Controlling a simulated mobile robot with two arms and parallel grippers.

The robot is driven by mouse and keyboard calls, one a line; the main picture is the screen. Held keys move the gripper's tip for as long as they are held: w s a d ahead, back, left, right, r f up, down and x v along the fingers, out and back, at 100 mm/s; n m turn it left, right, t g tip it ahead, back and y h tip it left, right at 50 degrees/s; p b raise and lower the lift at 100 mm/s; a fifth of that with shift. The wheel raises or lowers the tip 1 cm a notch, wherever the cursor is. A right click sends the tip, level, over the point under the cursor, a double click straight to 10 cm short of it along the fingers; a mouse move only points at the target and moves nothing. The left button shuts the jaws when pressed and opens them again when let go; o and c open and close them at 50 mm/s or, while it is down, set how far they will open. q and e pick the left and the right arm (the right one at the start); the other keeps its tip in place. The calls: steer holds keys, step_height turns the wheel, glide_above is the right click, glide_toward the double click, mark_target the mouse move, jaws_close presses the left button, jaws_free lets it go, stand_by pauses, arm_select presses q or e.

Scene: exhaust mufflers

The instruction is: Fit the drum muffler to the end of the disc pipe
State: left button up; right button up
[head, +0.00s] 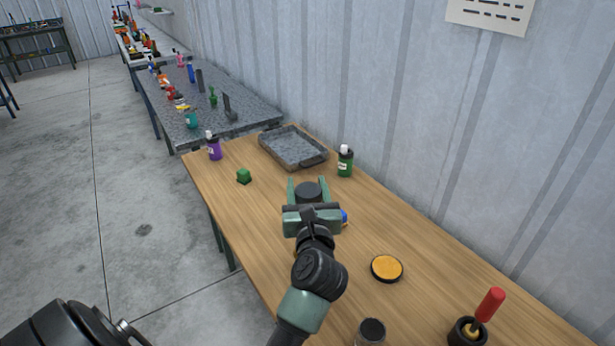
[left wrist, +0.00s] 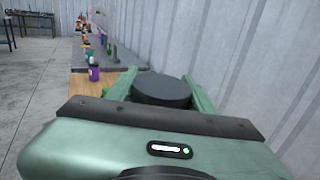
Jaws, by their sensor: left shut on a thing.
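My left gripper (head: 308,188) is shut on a dark grey round drum, which I take to be the drum muffler (head: 308,192). The drum sits between the two green fingers, above the wooden table. In the left wrist view the drum (left wrist: 161,91) shows its flat dark top between the fingers (left wrist: 160,88); its lower part is hidden by the gripper body. I cannot make out the disc pipe for sure. A small blue thing (head: 344,216) shows just right of the gripper, mostly hidden behind it. My right gripper is not in view.
A corrugated wall stands right.

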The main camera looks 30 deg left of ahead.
arm_select(q)
steer(key=shift+s+d+f, duration=0.1)
steer(key=shift+f, duration=0.2)
steer(key=f+b, duration=0.5)
steer(key=shift+a, duration=0.2)
steer(key=shift+f+b, duration=0.45)
steer(key=shift+b, duration=0.05)
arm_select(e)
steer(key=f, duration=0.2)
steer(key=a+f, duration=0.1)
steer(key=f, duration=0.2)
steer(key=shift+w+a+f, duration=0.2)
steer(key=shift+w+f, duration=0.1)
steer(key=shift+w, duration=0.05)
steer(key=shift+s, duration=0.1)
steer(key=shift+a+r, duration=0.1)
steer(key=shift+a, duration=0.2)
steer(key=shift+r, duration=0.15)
